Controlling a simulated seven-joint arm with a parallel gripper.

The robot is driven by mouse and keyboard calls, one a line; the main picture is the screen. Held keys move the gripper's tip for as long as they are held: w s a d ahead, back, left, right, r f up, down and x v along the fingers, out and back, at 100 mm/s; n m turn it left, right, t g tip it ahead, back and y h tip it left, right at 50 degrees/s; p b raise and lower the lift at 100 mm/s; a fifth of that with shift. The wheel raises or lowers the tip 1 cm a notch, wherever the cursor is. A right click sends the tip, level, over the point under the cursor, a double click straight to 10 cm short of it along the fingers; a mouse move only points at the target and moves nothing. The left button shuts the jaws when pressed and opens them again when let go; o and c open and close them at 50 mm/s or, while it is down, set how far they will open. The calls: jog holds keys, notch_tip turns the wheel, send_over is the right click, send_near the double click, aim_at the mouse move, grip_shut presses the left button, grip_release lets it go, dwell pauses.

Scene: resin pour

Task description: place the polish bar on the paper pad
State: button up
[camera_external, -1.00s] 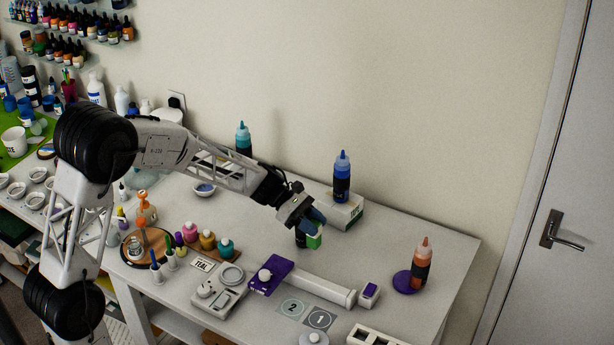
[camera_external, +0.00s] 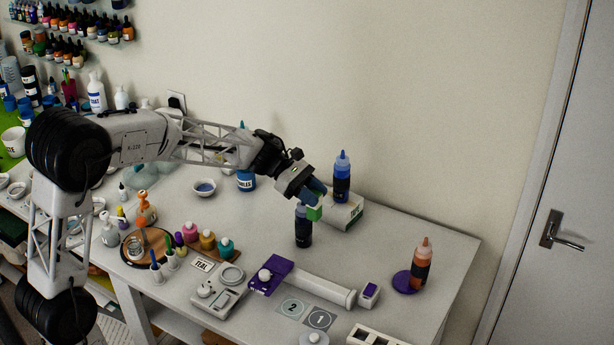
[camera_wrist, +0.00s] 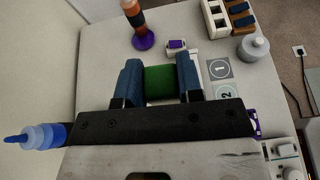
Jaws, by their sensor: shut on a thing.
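The polish bar appears to be the green block (camera_external: 314,213), held between the blue fingertips of my gripper (camera_external: 311,199) above the table. In the wrist view the green block (camera_wrist: 158,83) sits between both blue fingers of my gripper (camera_wrist: 160,84), which press on its sides. I cannot make out for sure which thing is the paper pad. A white block with green print (camera_external: 346,213) lies right of my gripper, with a blue bottle (camera_external: 342,178) standing on it.
The table's right back is clear.

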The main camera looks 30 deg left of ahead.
jog(key=w+a+n+t, duration=0.2)
jog(key=w+a, duration=0.2)
jog(key=a, duration=1)
jog(key=w+a+n+t, duration=0.1)
jog(key=w+a+t, duration=0.15)
jog(key=a, duration=1.25)
jog(key=w+a+n+t, duration=0.15)
jog(key=w+a, duration=0.25)
jog(key=a, duration=1)
notch_tip(320, 180, down, 12)
jog(key=a+y, duration=0.1)
jog(key=shift+f, duration=0.25)
jog(key=shift+w+g, duration=0.1)
jog(key=shift+g, duration=0.2)
jog(key=w+a+f, duration=0.1)
jog(key=w+a, duration=0.2)
jog(key=w, duration=1.1)
jog(key=shift+w+a+f, duration=0.2)
jog(key=shift+w+a, duration=0.05)
jog(key=shift+a, duration=0.15)
jog(key=shift+n, duration=0.25)
jog(key=shift+w+a+f, duration=0.1)
jog(key=shift+w+f, duration=0.1)
jog(key=shift+f, duration=0.7)
jog(key=shift+w+f, duration=0.2)
jog(key=shift+f, duration=0.7)
